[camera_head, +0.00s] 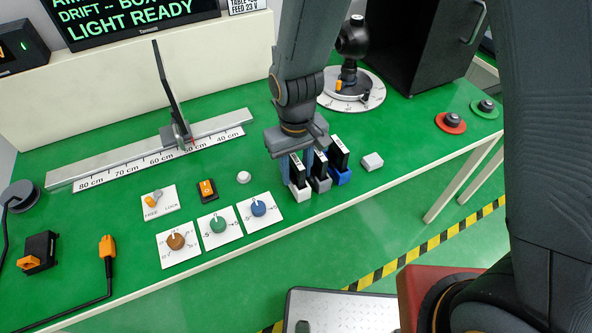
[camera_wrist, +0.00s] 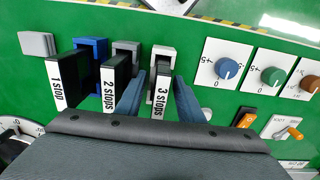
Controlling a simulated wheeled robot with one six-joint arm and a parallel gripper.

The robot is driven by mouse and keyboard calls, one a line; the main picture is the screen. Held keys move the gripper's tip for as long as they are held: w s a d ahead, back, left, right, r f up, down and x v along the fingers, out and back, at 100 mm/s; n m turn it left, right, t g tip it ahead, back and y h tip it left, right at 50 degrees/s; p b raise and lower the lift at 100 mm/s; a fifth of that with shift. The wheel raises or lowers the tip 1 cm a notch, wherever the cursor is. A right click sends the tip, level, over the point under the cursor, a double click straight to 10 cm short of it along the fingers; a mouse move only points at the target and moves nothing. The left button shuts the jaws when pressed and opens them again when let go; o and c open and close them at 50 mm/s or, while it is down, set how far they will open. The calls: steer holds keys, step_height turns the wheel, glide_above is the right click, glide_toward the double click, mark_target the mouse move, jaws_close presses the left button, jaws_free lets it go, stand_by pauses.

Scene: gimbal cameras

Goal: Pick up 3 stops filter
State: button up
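The 3 stops filter (camera_wrist: 162,92) is a black upright plate with a white label, standing in a white holder (camera_wrist: 163,54). In the head view the filter (camera_head: 296,169) is the leftmost of three, partly hidden by my gripper. My gripper (camera_wrist: 158,98) is open, with one blue-grey finger on each side of this filter; small gaps show beside it. The left finger in the wrist view passes between it and the 2 stops filter (camera_wrist: 114,82), close to the latter. In the head view my gripper (camera_head: 298,166) points down over the row.
The 1 stop filter (camera_wrist: 63,80) stands in a blue holder, the 2 stops filter in a grey one. A small grey block (camera_head: 372,161) lies right of the row. Knob panels (camera_head: 259,210) and a white button (camera_head: 243,177) lie left. The table's front edge is close.

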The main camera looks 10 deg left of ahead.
steer(key=shift+f, duration=0.25)
steer(key=shift+c, duration=0.2)
jaws_close()
steer(key=shift+r, duration=0.1)
